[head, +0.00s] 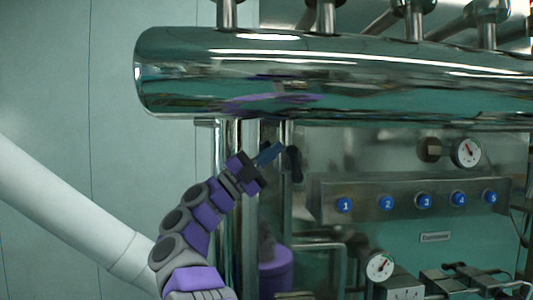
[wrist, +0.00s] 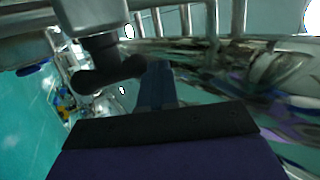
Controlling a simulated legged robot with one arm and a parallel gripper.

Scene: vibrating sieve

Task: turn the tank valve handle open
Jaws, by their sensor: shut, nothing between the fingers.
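The valve handle is a dark lever (head: 294,163) on a vertical pipe just below the big polished tank (head: 330,72). In the wrist view the dark handle (wrist: 104,72) lies at the left of my fingers, with its rounded end close to them. My gripper (head: 270,153) has blue fingers that are together and empty. It sits just left of the handle in the head view. The fingers also show in the wrist view (wrist: 157,85), beside the handle's end. I cannot tell whether they touch it.
A panel with several numbered blue buttons (head: 425,200) stands at the right, with a gauge (head: 467,152) above it and another gauge (head: 379,267) below. Vertical pipes (head: 221,170) run behind my arm. A thick white pipe (head: 75,210) crosses the lower left.

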